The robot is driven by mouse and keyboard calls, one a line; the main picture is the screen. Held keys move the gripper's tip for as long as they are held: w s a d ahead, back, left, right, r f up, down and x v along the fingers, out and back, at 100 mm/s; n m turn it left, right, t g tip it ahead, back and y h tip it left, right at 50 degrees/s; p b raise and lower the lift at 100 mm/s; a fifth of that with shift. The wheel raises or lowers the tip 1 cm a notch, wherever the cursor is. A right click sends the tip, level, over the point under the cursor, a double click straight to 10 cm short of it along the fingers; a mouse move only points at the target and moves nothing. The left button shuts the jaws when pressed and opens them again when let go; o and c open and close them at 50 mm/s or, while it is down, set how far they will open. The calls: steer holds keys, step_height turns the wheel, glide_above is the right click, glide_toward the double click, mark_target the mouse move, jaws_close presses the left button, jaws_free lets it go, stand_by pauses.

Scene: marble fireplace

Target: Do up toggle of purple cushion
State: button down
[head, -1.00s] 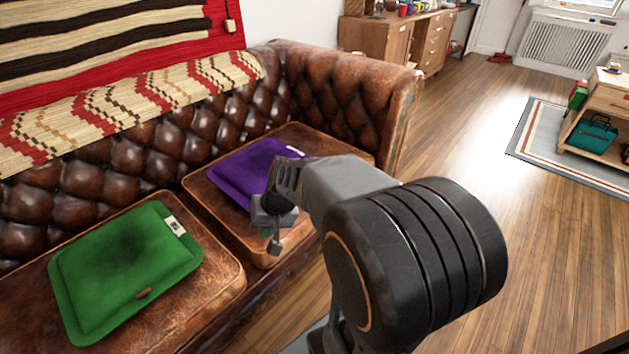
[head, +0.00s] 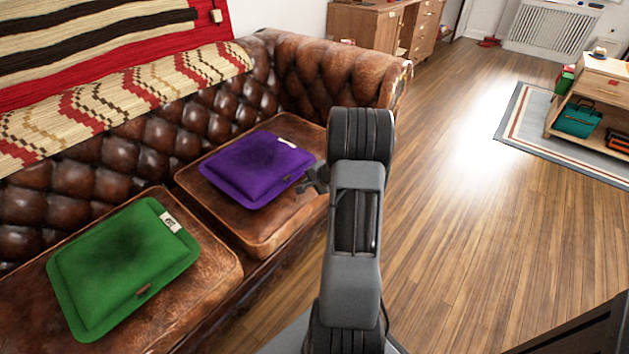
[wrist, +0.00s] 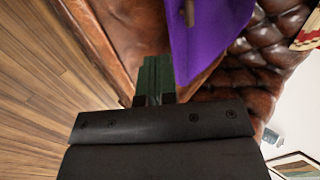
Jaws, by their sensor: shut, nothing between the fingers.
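The purple cushion (head: 258,168) lies flat on the right seat of the brown leather sofa. It has a white tag at its upper right edge and a small dark toggle (head: 287,179) near its front edge. My gripper (head: 312,180) is at the cushion's right front edge, partly hidden behind my arm. In the wrist view the purple cushion (wrist: 200,40) is close beyond my gripper (wrist: 157,62), with the toggle (wrist: 189,12) at the top. The fingers are shut and empty. I cannot tell whether they touch the cushion.
A green cushion (head: 122,265) with a brown toggle lies on the left seat. The leather sofa (head: 95,150) has a raised arm at the right. Wooden floor (head: 470,220) is open to the right. A low shelf unit (head: 590,100) stands farther off.

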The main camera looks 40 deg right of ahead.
mark_target(289, 179)
steer(key=shift+w+a+f+b, duration=0.15)
steer(key=shift+w+f, duration=0.3)
steer(key=shift+w, duration=0.7)
steer(key=shift+w+a+f+b, duration=0.1)
steer(key=shift+w+a+f, duration=0.25)
steer(key=shift+w, duration=0.75)
steer(key=shift+w+a+f+b, duration=0.15)
steer(key=shift+w+f, duration=0.35)
steer(key=shift+w, duration=0.65)
